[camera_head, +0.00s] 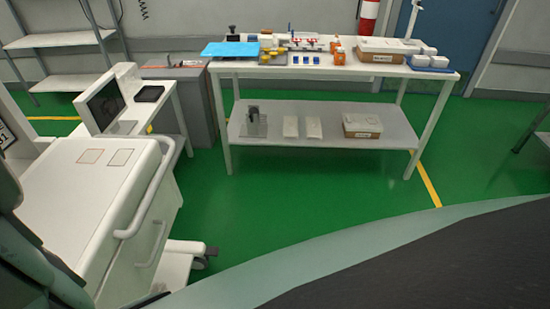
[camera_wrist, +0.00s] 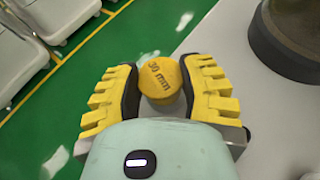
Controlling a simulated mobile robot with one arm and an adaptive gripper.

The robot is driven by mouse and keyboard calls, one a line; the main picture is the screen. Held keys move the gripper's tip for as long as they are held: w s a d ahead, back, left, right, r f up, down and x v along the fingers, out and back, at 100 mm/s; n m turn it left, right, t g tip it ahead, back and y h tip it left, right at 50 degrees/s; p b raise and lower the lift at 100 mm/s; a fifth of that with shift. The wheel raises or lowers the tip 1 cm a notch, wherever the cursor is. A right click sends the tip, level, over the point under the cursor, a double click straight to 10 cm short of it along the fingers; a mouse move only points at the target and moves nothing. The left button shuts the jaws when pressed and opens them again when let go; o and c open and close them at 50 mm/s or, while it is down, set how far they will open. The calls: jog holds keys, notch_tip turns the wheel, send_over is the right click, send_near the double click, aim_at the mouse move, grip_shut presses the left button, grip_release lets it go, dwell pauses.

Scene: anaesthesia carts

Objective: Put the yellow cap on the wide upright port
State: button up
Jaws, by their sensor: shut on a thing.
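The yellow cap (camera_wrist: 160,79), a round piece marked "30 mm", sits between the fingers of my gripper (camera_wrist: 161,68) in the wrist view. The two yellow ridged fingers are shut on its sides, and its marked face is toward the camera. My gripper and the cap do not show in the head view. I cannot make out the wide upright port in either view.
A white table (camera_head: 415,72) with a blue tray (camera_head: 230,49), boxes and several small parts stands at the back. A white cart (camera_head: 85,190) with two square pads is at the left. A grey surface (camera_wrist: 232,45) lies beside my gripper. Green floor is open between cart and table.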

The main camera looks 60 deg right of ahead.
jog(key=shift+f, duration=0.15)
jog(key=o, duration=0.8)
jog(key=shift+w, duration=0.1)
jog(key=shift+d, duration=0.1)
jog(key=shift+d+r, duration=0.4)
jog(key=shift+d, duration=0.15)
jog(key=v, duration=0.8)
jog(key=shift+d+b, duration=0.35)
jog(key=shift+d, duration=0.05)
jog(key=shift+s+v, duration=0.25)
jog(key=shift+v, duration=0.75)
jog(key=shift+a, duration=0.1)
